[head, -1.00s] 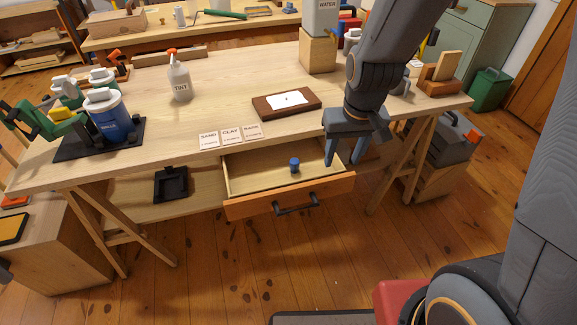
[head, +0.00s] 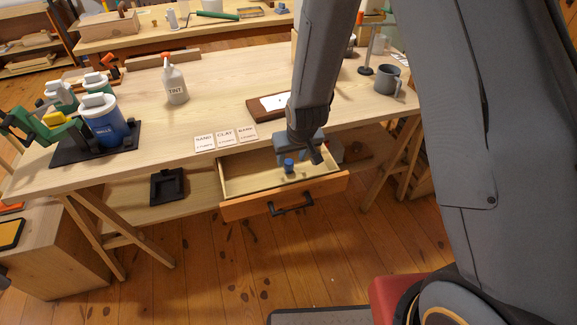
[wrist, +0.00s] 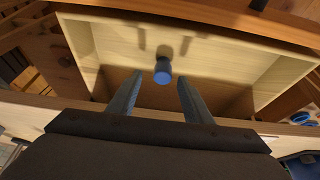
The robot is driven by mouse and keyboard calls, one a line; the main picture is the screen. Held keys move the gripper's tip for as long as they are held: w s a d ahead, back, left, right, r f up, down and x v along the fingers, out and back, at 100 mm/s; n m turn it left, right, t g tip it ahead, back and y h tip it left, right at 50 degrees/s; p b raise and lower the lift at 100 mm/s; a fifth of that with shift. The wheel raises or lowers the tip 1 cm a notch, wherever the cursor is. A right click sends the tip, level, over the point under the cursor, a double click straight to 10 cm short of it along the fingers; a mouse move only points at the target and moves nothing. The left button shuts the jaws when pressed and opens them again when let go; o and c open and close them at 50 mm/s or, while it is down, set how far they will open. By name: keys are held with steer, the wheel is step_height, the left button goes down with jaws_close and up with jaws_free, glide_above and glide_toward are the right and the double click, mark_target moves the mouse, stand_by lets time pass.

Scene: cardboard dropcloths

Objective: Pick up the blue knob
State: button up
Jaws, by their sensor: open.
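The blue knob (head: 289,166) stands inside the open drawer (head: 240,211), its round blue top facing up. In the wrist view the knob (wrist: 162,72) lies ahead of and between the two fingertips, on the pale drawer floor. My gripper (head: 303,162) is over the drawer, pointing down, close to the knob. In the wrist view my gripper (wrist: 158,84) is open, with a gap on both sides of the knob and nothing held. Whether the fingertips are level with the knob or above it, I cannot tell.
The drawer has a dark handle (head: 291,203) on its front. Its walls surround my gripper. On the bench are three labelled cards (head: 226,139), a brown block with white paper (head: 270,104), a tint bottle (head: 175,80) and a grey mug (head: 387,80).

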mark_target(289, 162)
steer(key=shift+p+x, duration=0.3)
steer(key=shift+x, duration=1.7)
steer(key=shift+s+a, duration=0.1)
steer(key=shift+a, duration=0.1)
steer(key=c, duration=1.1)
